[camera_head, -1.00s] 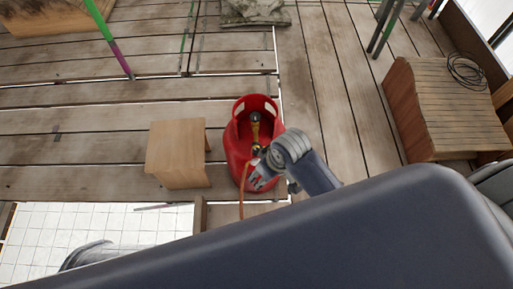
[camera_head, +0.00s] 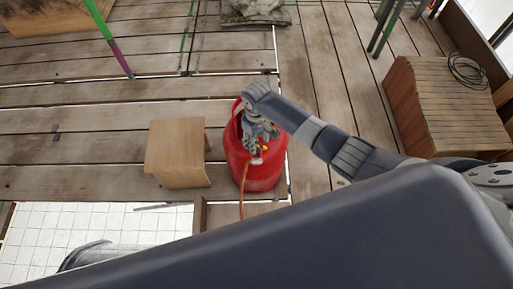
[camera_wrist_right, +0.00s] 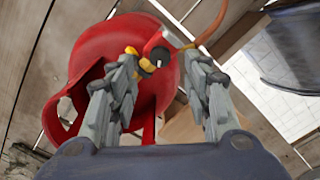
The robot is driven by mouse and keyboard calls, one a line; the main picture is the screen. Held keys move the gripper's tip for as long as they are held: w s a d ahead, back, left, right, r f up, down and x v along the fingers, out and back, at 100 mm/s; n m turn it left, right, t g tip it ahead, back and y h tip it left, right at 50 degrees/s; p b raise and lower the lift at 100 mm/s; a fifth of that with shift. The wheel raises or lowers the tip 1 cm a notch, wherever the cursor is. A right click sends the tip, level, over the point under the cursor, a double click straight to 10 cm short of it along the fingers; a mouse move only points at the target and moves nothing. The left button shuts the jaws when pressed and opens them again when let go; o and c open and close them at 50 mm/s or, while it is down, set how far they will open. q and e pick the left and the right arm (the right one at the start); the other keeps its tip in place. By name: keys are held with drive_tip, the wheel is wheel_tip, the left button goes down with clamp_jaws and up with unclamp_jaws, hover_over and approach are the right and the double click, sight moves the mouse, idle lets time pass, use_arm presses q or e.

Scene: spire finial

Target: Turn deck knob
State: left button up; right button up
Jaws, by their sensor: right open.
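A red gas bottle (camera_head: 262,176) stands upright on the wooden deck in the head view, with an orange hose at its front. My right gripper (camera_head: 260,138) is over its top, inside or just above the collar. In the right wrist view the bottle (camera_wrist_right: 95,47) lies beyond the fingers. A brass valve with a small dark knob (camera_wrist_right: 147,65) shows between the open fingertips of the right gripper (camera_wrist_right: 160,63). I cannot tell whether a finger touches it. In the head view the arm and gripper mostly hide the valve. My left gripper is not in view.
A small wooden stool (camera_head: 177,152) stands close left of the bottle. A slatted wooden box (camera_head: 445,110) with a coiled cable (camera_head: 467,70) is at the right. A green and purple pole (camera_head: 108,38) rises at the upper left. White tiles (camera_head: 40,232) lie lower left.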

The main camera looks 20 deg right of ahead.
wheel_tip(320, 180, down, 6)
drive_tip(key=shift+f+b, duration=0.1)
drive_tip(key=shift+b, duration=0.55)
drive_tip(key=shift+c, duration=0.6)
clamp_jaws()
